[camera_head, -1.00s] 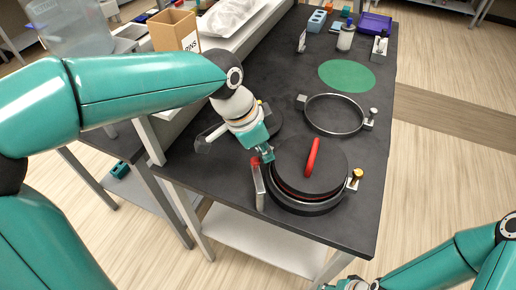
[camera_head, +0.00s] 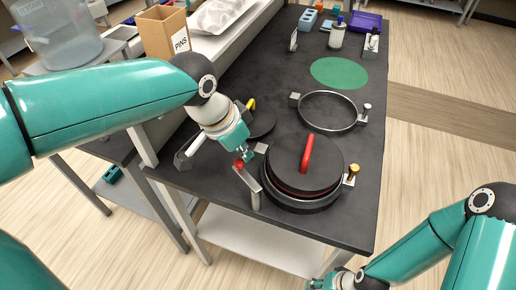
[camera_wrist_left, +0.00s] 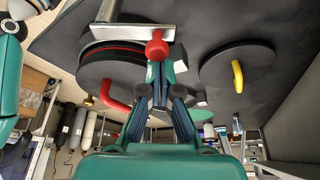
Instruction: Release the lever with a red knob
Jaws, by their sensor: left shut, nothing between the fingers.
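The lever (camera_head: 249,186) is a flat metal bar with a red knob (camera_head: 239,163). It stands at the near left of a round black port lid (camera_head: 287,155) with a red handle, its top tilted left, away from the lid. My left gripper (camera_head: 244,154) is shut and empty, right at the knob; I cannot tell whether they touch. In the left wrist view the red knob (camera_wrist_left: 157,48) shows just beyond the closed fingertips (camera_wrist_left: 164,75), with the bar running left from it. My right gripper (camera_head: 330,281) is at the bottom edge, partly cut off, its fingers unclear.
A brass-knobbed clamp (camera_head: 351,174) sits at the lid's right. An open metal ring (camera_head: 329,127) and a green disc (camera_head: 338,73) lie farther back. A black disc with a yellow handle (camera_head: 264,122) is behind my left gripper. A cardboard box (camera_head: 163,34) stands back left.

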